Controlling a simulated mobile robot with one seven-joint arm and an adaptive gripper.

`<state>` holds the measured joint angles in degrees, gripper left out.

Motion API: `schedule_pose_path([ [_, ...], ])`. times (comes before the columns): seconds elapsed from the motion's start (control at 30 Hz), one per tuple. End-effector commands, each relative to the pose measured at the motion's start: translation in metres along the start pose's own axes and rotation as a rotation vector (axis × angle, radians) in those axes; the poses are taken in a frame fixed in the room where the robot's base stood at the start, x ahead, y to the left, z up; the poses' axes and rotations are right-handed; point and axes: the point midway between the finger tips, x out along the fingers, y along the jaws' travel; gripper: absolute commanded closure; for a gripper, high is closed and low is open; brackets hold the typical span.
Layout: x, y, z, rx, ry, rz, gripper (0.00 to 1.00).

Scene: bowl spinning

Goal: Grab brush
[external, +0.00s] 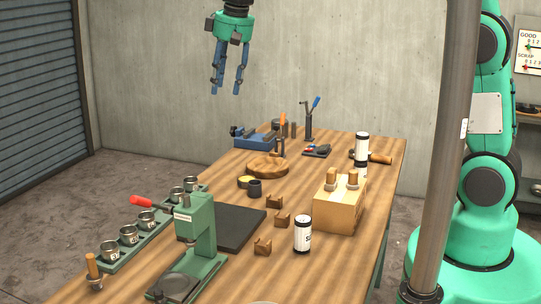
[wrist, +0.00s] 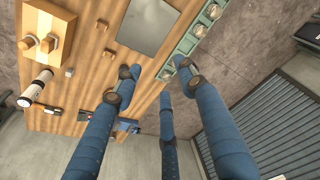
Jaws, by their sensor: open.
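I cannot tell for certain which object is the brush. Several wooden-handled items show in the external view: two upright handles (external: 353,179) in a wooden block (external: 335,210), a lying handle (external: 380,158) near the far right edge, and a handle (external: 92,267) on a metal base at the front left. My gripper (external: 227,88) has three blue fingers. It is open and empty, high above the far end of the workbench. In the wrist view its fingers (wrist: 160,78) are spread, and the wooden block (wrist: 52,25) shows at the upper left.
The wooden workbench (external: 345,270) carries a green press (external: 198,225), a rack of metal cups (external: 128,235), a dark mat (external: 235,226), a round wooden board (external: 267,169), a blue vise (external: 256,141) and white canisters (external: 302,235). A grey pole (external: 445,150) stands at the right.

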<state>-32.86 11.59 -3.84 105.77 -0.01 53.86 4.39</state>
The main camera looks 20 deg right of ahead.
Motion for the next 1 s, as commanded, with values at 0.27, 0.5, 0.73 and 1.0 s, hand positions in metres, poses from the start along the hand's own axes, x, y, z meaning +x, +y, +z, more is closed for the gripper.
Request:
schedule_pose_path([
  [0.27,0.044,-0.074,-0.043,-0.081,-0.048,-0.015,0.59],
  [0.5,0.087,-0.142,-0.066,-0.148,-0.086,-0.023,0.59],
  [0.73,0.133,-0.21,-0.077,-0.213,-0.122,-0.029,0.59],
  [1.0,0.191,-0.294,-0.075,-0.29,-0.163,-0.031,0.59],
])
